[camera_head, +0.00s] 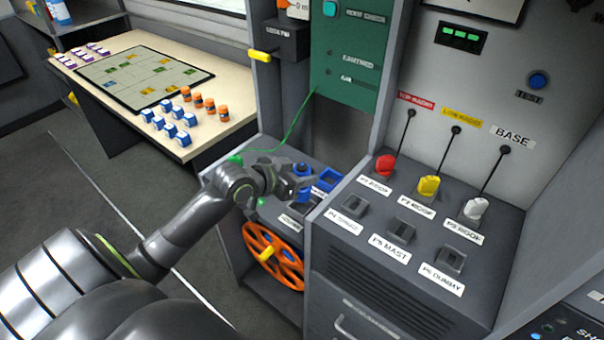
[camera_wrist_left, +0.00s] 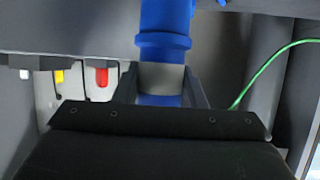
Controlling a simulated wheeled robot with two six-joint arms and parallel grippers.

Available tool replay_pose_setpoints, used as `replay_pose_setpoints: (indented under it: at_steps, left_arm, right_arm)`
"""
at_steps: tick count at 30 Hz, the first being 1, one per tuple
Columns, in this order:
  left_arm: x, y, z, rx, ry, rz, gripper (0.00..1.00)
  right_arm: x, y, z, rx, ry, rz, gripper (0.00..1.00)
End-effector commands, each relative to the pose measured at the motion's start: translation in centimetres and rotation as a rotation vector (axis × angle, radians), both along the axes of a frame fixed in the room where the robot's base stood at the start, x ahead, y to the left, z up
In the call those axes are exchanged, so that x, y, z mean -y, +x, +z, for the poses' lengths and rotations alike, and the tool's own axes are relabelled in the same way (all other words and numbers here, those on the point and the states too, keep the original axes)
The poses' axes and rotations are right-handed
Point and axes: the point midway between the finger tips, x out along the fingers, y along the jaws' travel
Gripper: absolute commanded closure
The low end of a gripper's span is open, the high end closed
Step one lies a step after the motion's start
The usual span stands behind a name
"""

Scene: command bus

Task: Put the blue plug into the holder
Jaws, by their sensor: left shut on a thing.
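The blue plug (camera_head: 303,169) is in my left gripper (camera_head: 290,182), above the low grey ledge beside the switch console. In the left wrist view the plug (camera_wrist_left: 165,30) is a blue ribbed cylinder with a pale band, and the fingers of my left gripper (camera_wrist_left: 160,88) are shut around its lower part. A blue square-rimmed piece (camera_head: 328,179), which looks like the holder, sits on the ledge just right of the plug. The plug appears apart from it, though the gripper hides part of the ledge. My right gripper is not in view.
A green cable (camera_head: 300,122) hangs from the green panel (camera_head: 350,50). An orange reel (camera_head: 273,256) is below the ledge. A table (camera_head: 222,131) with small blocks stands left.

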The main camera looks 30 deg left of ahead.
Motion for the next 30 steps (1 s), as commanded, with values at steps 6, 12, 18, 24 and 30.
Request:
replay_pose_setpoints:
  at_steps: [6,12,18,24,30]
  left_arm:
    - [0.0,0.0,-1.3,0.002,0.0,0.0,0.9]
    - [0.0,0.0,-2.1,0.001,0.0,0.0,0.9]
    - [0.0,0.0,-3.1,0.002,-0.001,-0.001,0.9]
    - [0.0,0.0,-4.1,0.002,-0.002,0.0,0.9]
    - [0.0,0.0,-5.1,0.001,0.0,0.0,0.9]
  right_arm:
    - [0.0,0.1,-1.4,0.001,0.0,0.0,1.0]
    - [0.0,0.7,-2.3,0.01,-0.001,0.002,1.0]
    - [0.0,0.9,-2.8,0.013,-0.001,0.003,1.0]
    - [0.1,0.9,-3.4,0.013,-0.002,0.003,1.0]
    - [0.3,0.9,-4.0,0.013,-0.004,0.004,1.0]
